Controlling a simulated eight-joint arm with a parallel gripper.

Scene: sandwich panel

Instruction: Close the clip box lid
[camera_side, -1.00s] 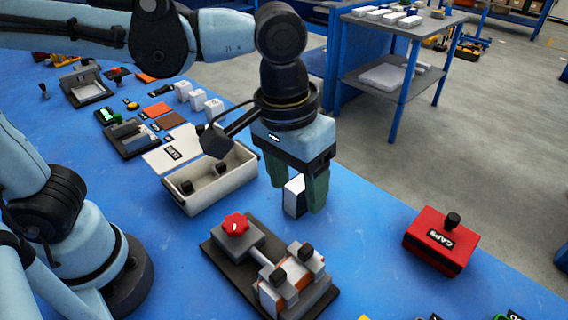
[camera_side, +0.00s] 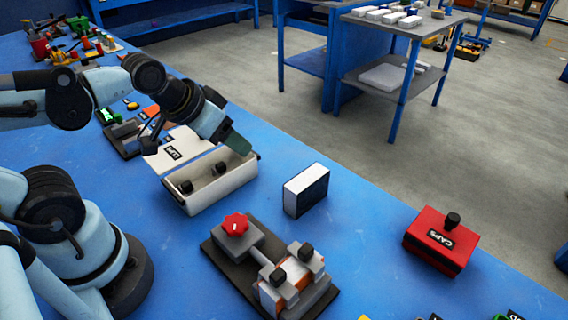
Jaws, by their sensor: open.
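The clip box is an off-white open box (camera_side: 211,197) in the left middle, with a few small black pieces inside. Its lid (camera_side: 165,158), a pale flat panel with a dark label, is swung open behind the box on the upper left side. My gripper (camera_side: 236,143), with green fingers, is tilted above the box's far right end. It is apart from the lid and holds nothing I can see. The finger gap is hard to make out, and part of the box's back edge is hidden by the gripper.
A white block with a dark side (camera_side: 305,190) stands on the blue table right of the box. A grey fixture with a red knob (camera_side: 235,224) sits in front. A red box labelled CAPS (camera_side: 440,243) is at the right. Clear table lies between them.

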